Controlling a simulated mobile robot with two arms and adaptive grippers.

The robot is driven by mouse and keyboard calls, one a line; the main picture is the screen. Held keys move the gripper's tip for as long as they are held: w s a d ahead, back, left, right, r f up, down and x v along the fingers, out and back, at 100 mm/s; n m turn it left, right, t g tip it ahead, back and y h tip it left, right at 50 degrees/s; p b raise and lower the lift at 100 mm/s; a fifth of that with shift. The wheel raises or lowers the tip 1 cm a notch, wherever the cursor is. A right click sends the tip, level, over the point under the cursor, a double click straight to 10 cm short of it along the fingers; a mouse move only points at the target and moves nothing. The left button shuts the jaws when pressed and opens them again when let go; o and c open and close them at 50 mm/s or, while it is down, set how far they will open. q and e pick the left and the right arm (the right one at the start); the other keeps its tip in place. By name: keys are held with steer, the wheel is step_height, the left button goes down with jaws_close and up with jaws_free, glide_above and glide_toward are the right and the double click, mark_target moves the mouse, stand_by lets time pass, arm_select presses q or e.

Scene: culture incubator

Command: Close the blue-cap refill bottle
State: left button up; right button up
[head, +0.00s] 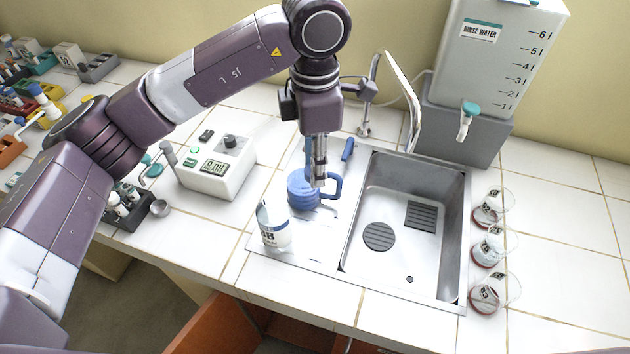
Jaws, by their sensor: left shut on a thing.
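The refill bottle (274,231) is a white, labelled container standing upright at the front left of the sink's drainboard. Its top looks open. The blue cap (301,193), a round blue piece with a loop on its right side, is behind and to the right of the bottle, apart from its mouth in the picture. My left gripper (319,182) points straight down at the blue cap, its fingers shut on it near the loop. The fingers hide part of the cap. Whether the cap touches the drainboard I cannot tell. My right gripper is out of view.
A steel sink (385,240) with a tall tap (409,95) lies to the right. A rinse water tank (497,60) stands behind it. A white meter box (216,165) stands left. The counter's far right is clear.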

arm_select(q)
steer(key=shift+r, duration=0.25)
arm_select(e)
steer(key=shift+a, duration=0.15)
